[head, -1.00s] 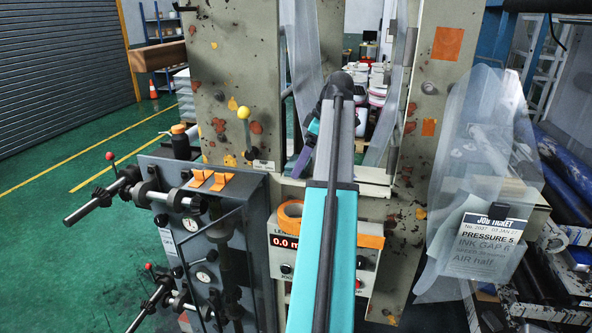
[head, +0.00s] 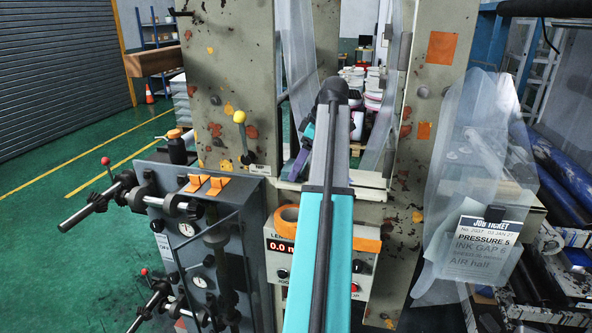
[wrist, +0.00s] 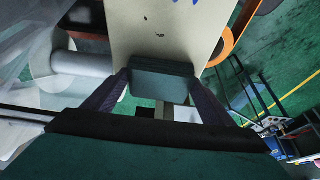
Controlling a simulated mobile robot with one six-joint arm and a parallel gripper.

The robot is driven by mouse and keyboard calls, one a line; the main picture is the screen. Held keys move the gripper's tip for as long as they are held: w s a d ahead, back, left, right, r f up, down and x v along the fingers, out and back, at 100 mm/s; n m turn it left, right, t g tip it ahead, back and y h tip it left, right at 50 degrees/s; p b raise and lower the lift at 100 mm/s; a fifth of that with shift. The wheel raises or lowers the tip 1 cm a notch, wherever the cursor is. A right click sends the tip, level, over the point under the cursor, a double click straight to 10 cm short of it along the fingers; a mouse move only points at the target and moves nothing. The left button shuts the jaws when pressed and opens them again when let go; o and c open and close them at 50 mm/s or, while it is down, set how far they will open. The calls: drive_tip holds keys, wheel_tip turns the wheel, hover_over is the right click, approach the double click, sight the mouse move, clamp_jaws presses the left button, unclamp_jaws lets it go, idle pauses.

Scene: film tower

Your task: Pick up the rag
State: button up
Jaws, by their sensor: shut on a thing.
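The rag (wrist: 162,82) shows in the wrist view as a dark grey-green, block-like folded pad. My gripper (wrist: 161,88) is shut on it, with a dark purple finger at each side. The rag hangs in front of a pale beige surface, and I cannot tell whether it touches anything. In the head view my gripper (head: 300,160) shows only as a bit of purple finger left of my arm's dark joint. The rag cannot be made out in that view.
A control box (head: 330,262) with an orange tape roll (head: 287,218) stands close in front. A grey valve panel (head: 200,240) with protruding handles is at left. Clear film with a job ticket (head: 484,240) hangs at right. Green floor (head: 70,215) is open at far left.

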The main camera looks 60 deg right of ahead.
drive_tip(key=shift+r, duration=0.15)
drive_tip(key=shift+r+b, duration=1)
drive_tip(key=shift+r, duration=0.55)
drive_tip(key=shift+s+a+r+b, duration=0.1)
drive_tip(key=shift+s+a+b, duration=0.2)
drive_tip(key=shift+a, duration=0.35)
drive_tip(key=shift+s+a+b, duration=0.15)
drive_tip(key=shift+s+a, duration=0.1)
drive_tip(key=shift+a, duration=0.35)
drive_tip(key=shift+s+a+r+p, duration=0.15)
drive_tip(key=shift+a+r+p, duration=0.1)
drive_tip(key=shift+p, duration=0.1)
drive_tip(key=shift+s+a+p, duration=0.35)
drive_tip(key=shift+a+p, duration=0.3)
drive_tip(key=shift+a, duration=0.2)
drive_tip(key=s+a+r+p, duration=0.1)
drive_tip(key=s+a+p, duration=0.3)
drive_tip(key=a+p, duration=0.3)
drive_tip(key=shift+s+a, duration=0.15)
drive_tip(key=shift+a, duration=1.3)
